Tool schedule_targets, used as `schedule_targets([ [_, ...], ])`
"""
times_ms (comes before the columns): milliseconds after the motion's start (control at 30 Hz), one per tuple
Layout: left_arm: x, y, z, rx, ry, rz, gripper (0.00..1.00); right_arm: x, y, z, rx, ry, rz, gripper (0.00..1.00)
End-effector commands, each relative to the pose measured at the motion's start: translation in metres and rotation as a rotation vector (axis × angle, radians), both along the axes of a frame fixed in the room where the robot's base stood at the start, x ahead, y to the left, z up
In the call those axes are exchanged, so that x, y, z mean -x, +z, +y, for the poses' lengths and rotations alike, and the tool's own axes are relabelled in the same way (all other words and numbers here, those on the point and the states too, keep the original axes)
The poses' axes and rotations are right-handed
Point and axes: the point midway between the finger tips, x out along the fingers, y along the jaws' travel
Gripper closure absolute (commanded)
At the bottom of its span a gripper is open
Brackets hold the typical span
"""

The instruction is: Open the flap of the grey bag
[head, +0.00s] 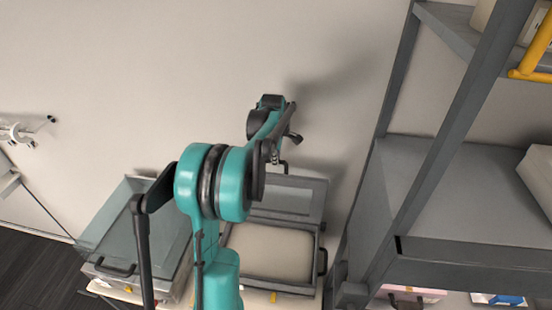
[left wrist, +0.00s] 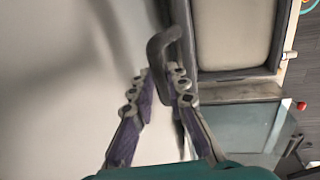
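The grey bag (head: 237,268) stands low by the wall in the head view, a boxy case with a pale inside. Its flap (head: 288,198) is raised at the back, leaning toward the wall, so the inside shows. The bag also shows at the top right of the left wrist view (left wrist: 235,35). My left gripper (head: 272,155) is above the raised flap. In the left wrist view its fingers (left wrist: 160,82) are apart, with a dark handle (left wrist: 165,40) at their tips. I cannot tell whether they touch it. My arm hides part of the bag. My right gripper is not in view.
A bluish see-through case (head: 130,230) with its lid raised stands left of the bag. A grey metal rack (head: 460,245) with shelves rises close on the right. The pale wall (head: 150,80) is just behind. A white hook-like fitting (head: 18,132) is at far left.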

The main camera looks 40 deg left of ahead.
Motion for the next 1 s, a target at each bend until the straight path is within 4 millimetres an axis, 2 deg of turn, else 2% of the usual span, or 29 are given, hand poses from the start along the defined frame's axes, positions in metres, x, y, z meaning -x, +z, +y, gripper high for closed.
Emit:
schedule_targets([
  [267,0.008,0.000,-0.004,-0.013,0.000,-0.022,1.00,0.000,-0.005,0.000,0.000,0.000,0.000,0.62],
  [733,0.072,-0.007,-0.039,-0.117,0.000,-0.214,1.00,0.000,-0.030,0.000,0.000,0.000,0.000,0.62],
  [1000,0.088,-0.009,-0.048,-0.147,0.000,-0.269,1.00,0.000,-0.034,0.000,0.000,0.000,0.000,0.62],
])
